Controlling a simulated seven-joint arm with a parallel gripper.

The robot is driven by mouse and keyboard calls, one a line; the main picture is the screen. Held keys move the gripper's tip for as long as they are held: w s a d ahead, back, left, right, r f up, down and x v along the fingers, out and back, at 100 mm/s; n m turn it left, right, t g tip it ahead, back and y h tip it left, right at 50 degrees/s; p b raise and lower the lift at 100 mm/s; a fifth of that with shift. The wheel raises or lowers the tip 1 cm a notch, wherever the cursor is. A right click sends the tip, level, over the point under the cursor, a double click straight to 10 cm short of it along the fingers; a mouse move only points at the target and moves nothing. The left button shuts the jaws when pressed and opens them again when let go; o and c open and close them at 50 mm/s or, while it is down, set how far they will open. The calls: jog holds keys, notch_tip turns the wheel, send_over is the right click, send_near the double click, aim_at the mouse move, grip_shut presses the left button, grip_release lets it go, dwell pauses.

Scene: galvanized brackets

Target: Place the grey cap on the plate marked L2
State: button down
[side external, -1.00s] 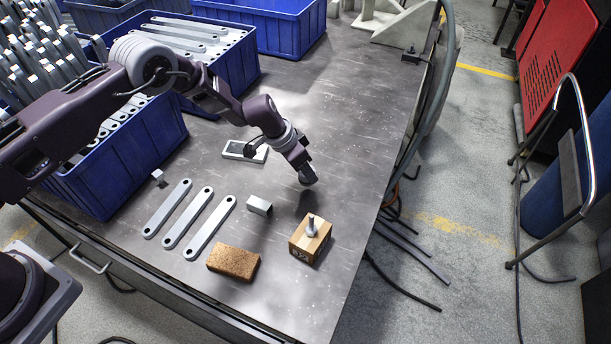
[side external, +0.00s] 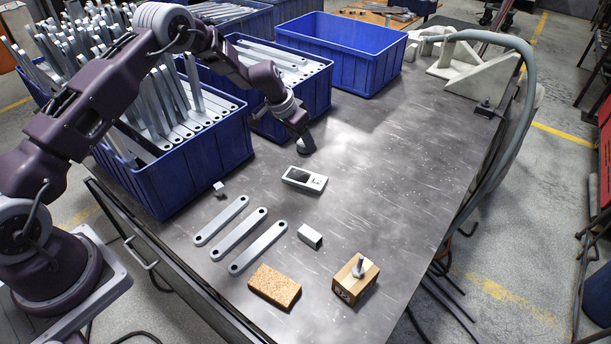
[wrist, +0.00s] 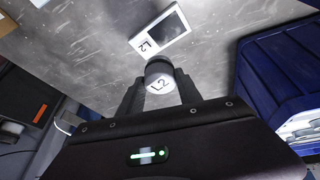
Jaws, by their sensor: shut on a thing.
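My gripper (wrist: 160,92) is shut on the grey cap (wrist: 160,68), a short round piece with a pale face marked L2 towards the wrist camera. The plate marked L2 (wrist: 147,44) lies flat on the table, beyond the cap in the wrist view. It is a pale rectangle with a dark inset panel and a label at one end. In the side view the plate (side external: 313,183) lies just in front of my gripper (side external: 304,150), which hangs over the table apart from it. The cap cannot be made out in the side view.
Blue bins (side external: 240,150) of metal bars stand behind and left; an empty blue bin (side external: 373,75) is at the back. Several flat bars (side external: 242,235), a small metal block (side external: 310,236), a cork block (side external: 274,286) and a wooden block with a post (side external: 343,288) lie in front.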

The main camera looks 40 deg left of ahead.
notch_tip(320, 180, down, 9)
jog(key=shift+f, duration=0.1)
jog(key=c, duration=0.8)
grip_release()
jog(key=shift+f, duration=0.1)
jog(key=v, duration=1.2)
jog(key=shift+s+r, duration=0.1)
jog(key=shift+r, duration=0.1)
